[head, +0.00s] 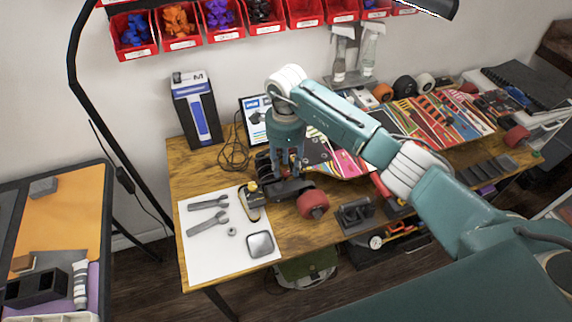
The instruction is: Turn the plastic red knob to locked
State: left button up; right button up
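My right gripper (287,170) points down at the left end of the skateboard on the wooden table. Its fingertips are at or just above a dark truck-like fixture (290,188), and contact is unclear. I cannot make out the plastic red knob; it may be hidden by the gripper. A round red wheel (312,204) sits just right of and in front of the fingers. The colourful skateboard deck (345,163) runs to the right behind my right arm. Whether the fingers are shut on something is too small to tell. My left gripper is not in view.
A white sheet (203,248) with grey wrenches lies at the table's left front. A dark box (197,108) and a small screen (254,118) stand behind. Spray bottles (368,50) stand at the back. Dark holders (355,213) sit on the front edge.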

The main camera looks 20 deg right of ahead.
jog(key=shift+f, duration=0.85)
grip_shut()
